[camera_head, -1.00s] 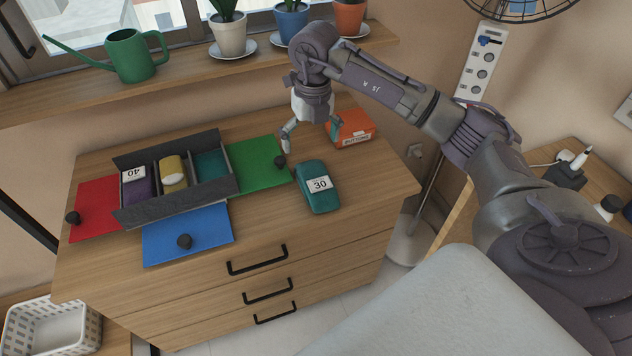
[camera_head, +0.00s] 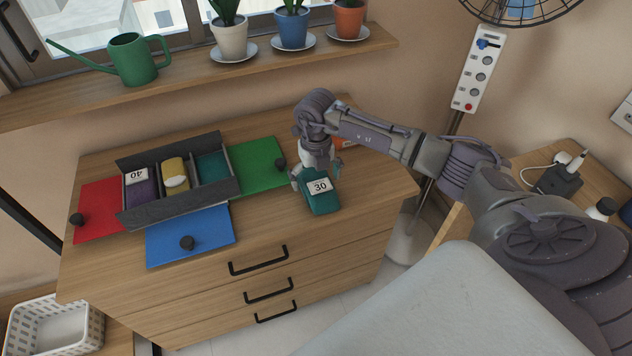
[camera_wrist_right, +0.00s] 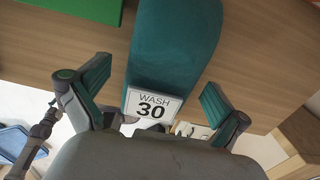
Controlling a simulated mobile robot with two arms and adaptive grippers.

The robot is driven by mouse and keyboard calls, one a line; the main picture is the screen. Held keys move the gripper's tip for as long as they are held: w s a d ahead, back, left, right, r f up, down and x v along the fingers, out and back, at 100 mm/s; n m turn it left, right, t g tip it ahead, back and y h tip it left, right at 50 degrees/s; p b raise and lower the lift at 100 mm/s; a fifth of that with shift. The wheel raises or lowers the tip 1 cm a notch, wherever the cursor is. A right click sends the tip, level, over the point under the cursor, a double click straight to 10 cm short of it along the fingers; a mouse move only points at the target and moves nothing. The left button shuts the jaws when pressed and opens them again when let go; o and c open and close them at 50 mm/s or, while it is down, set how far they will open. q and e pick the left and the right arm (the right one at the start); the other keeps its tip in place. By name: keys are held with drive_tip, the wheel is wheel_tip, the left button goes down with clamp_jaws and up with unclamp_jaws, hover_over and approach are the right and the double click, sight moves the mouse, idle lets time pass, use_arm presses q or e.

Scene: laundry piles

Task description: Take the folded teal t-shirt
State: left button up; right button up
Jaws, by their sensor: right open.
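The folded teal t-shirt (camera_head: 321,200) lies on the dresser top, right of the green card, with a white tag reading 30. It also shows in the right wrist view (camera_wrist_right: 178,45), with the tag reading WASH 30. My right gripper (camera_head: 316,181) is over the shirt's far end. In the right wrist view my right gripper (camera_wrist_right: 150,88) is open, with one finger on each side of the shirt. I cannot tell whether the fingers touch the cloth. My left gripper is not in view.
A grey divided box (camera_head: 176,214) holds a purple and a yellow folded item; its right compartment looks teal inside. Red (camera_head: 98,207), blue (camera_head: 205,238) and green (camera_head: 255,165) cards with black knobs lie around it. An orange box (camera_head: 345,140) is partly hidden behind my right arm.

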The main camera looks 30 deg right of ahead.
drive_tip(key=shift+f, duration=0.45)
drive_tip(key=shift+c, duration=0.2)
drive_tip(key=c, duration=1.1)
